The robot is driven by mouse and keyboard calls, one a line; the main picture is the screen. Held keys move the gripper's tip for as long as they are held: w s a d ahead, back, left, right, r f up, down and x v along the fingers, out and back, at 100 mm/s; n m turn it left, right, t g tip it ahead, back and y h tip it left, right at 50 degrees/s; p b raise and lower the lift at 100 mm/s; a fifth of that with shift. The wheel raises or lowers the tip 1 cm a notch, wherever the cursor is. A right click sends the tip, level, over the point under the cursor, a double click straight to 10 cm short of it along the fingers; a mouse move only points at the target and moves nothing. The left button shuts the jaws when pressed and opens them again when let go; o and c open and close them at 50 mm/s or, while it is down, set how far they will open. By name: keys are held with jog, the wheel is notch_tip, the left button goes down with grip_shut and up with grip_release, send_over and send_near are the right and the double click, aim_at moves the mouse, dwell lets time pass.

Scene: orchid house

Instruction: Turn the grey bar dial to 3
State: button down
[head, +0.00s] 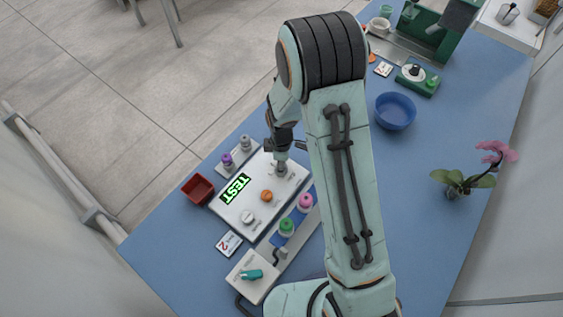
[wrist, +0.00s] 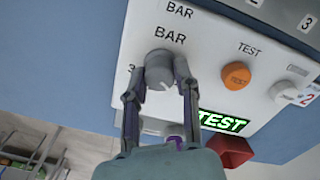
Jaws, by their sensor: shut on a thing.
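The grey bar dial (wrist: 158,72) is on the white panel (wrist: 215,62), under the label BAR in the wrist view. A light pointer mark shows on its lower right edge. A digit that looks like 3 is printed to the left of the dial; other marks are hidden by the fingers. My gripper (wrist: 160,88) has one finger on each side of the dial and is shut on it. In the head view my gripper (head: 281,158) reaches down to the dial (head: 281,169) at the panel's upper right corner.
The panel also carries an orange knob (head: 266,196), a white knob (head: 248,217) and a lit green TEST display (head: 235,189). A red box (head: 197,189) stands left of the panel. Green (head: 286,227) and pink (head: 305,202) capped bottles stand close on its right.

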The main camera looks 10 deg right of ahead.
jog(key=shift+m, duration=0.4)
jog(key=m, duration=1)
jog(key=shift+m, duration=0.4)
jog(key=m, duration=0.5)
jog(key=shift+m, duration=0.3)
jog(key=m, duration=0.5)
jog(key=shift+a+m, duration=0.1)
jog(key=shift+m, duration=0.2)
